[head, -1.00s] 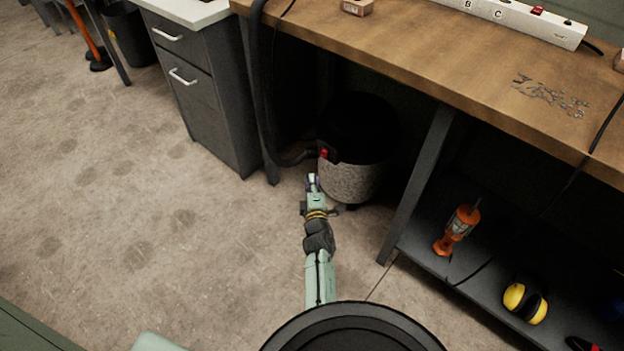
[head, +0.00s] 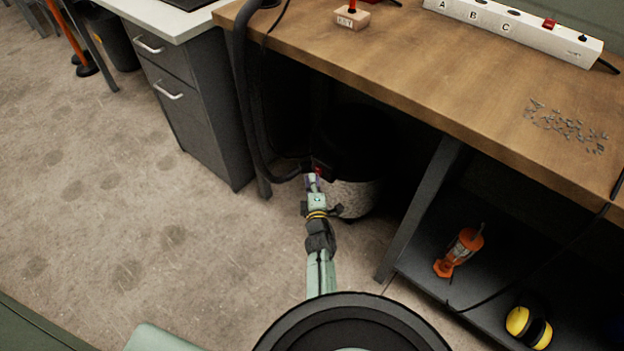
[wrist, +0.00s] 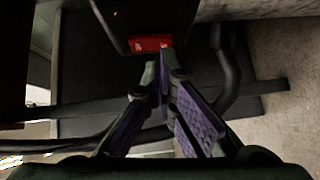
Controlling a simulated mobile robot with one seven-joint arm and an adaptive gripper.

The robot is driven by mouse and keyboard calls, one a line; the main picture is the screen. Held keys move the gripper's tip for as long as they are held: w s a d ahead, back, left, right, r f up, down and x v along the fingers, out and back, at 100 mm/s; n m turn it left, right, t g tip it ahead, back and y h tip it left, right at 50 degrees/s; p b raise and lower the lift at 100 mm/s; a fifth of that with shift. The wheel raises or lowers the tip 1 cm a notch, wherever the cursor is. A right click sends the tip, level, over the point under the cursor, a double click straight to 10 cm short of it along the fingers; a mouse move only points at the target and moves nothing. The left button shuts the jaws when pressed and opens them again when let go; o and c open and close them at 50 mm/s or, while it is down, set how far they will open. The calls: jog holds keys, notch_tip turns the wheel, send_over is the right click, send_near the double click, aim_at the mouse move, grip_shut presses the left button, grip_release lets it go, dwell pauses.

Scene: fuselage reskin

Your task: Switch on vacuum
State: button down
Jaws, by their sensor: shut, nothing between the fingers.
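The vacuum (head: 358,196) is a drum with a speckled grey lower body and a dark top, standing on the floor under the workbench. Its red switch (head: 317,169) shows at its left front, partly hidden by my gripper. In the wrist view the red switch (wrist: 151,43) sits on a black housing, just beyond my fingertips. My gripper (head: 313,180) is shut and empty, its tips close to the switch. I cannot tell whether they touch it. The purple finger pads (wrist: 158,80) meet below the switch in the wrist view.
A black hose (head: 245,100) runs down from the wooden bench (head: 420,80) to the vacuum. A grey drawer cabinet (head: 195,110) stands left and a bench leg (head: 420,210) right. The lower shelf holds an orange lamp (head: 459,252) and yellow earmuffs (head: 528,326).

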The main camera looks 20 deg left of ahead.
jog(key=shift+w+d+f+b, duration=0.2)
jog(key=shift+w+f+b, duration=0.25)
jog(key=shift+f+b, duration=0.15)
jog(key=shift+r, duration=0.1)
